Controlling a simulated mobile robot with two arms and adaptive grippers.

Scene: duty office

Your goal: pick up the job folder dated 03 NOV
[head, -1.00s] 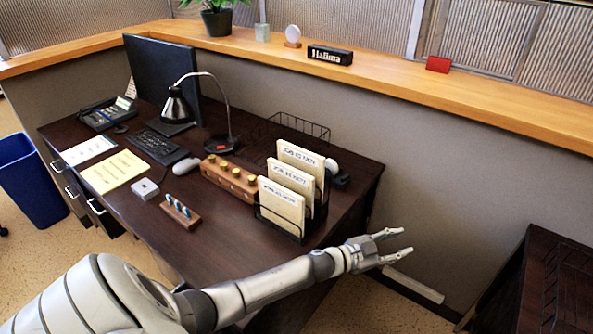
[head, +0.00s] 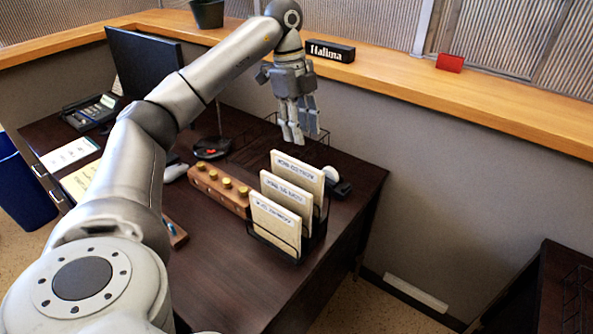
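Three cream job folders stand in a black wire rack (head: 314,244) at the desk's right end: a back folder (head: 298,167), a middle folder (head: 287,194) and a front folder (head: 274,222). Each has a label along its top edge, but the dates are too blurred to read surely now. My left gripper (head: 298,138) hangs fingers down above and just behind the back folder, apart from it. Its fingers are spread and empty. My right gripper is not in view.
A wooden block with brass knobs (head: 218,187) stands left of the rack. A white round-topped item (head: 320,154) and a wire tray (head: 322,134) are behind it. A ledge with a nameplate (head: 330,51) and a red item (head: 450,62) runs behind the desk.

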